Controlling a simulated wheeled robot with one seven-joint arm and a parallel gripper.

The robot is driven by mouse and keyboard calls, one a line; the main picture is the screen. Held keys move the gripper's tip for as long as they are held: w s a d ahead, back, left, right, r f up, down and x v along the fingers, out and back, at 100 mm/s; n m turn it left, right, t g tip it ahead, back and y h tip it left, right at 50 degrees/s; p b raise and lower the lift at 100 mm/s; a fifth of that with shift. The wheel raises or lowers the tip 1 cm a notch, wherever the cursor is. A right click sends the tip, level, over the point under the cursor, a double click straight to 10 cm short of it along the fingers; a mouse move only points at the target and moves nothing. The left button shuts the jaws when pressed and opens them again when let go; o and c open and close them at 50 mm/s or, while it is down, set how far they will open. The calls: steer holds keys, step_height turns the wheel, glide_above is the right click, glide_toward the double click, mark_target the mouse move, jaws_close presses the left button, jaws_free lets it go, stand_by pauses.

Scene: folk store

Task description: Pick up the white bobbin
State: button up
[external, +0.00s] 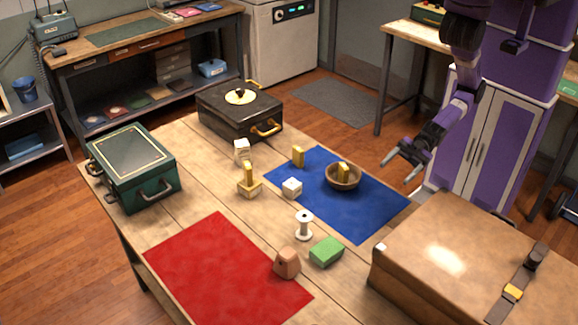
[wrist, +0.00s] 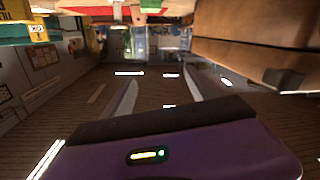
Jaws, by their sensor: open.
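The white bobbin (external: 303,226) stands upright on the wooden table, just off the front edge of the blue mat and left of the green block (external: 326,251). My gripper (external: 399,172) is open and empty in the air by the right side of the blue mat, apart from the bobbin, up and to the right of it in the external view. In the wrist view, the two fingers of my gripper (wrist: 158,98) stand apart with nothing between them. I cannot make out the bobbin in the wrist view.
A pinkish-brown block (external: 287,263) lies at the edge of the red mat (external: 215,270). The blue mat (external: 365,215) holds a wooden bowl (external: 343,181) and a yellow block (external: 298,156). A large brown suitcase (external: 460,265) fills the table's right. A green case (external: 135,172) stands left.

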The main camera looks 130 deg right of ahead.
steer(key=w+a+n+g+h+p, duration=0.1)
steer(key=w+n+g+h+p, duration=0.3)
steer(key=w+n, duration=1.7)
steer(key=g+h+b, duration=0.2)
steer(key=g+h, duration=0.4)
steer(key=h, duration=0.3)
glide_above(302, 216)
steer(key=s+a, duration=0.1)
steer(key=a, duration=0.1)
steer(key=shift+a+f+m, duration=0.15)
steer(key=shift+a+m, duration=0.05)
steer(key=shift+m, duration=0.1)
steer(key=shift+s+d+f, duration=0.1)
steer(key=shift+s, duration=0.1)
steer(key=shift+f+n, duration=0.4)
step_height(302, 216, down, 6)
steer(key=shift+r, duration=0.25)
steer(key=shift+f+b+x, duration=0.15)
steer(key=shift+x, duration=1.15)
steer(key=shift+f+b+x, duration=0.15)
steer(key=shift+x, duration=1.2)
steer(key=c, duration=1.4)
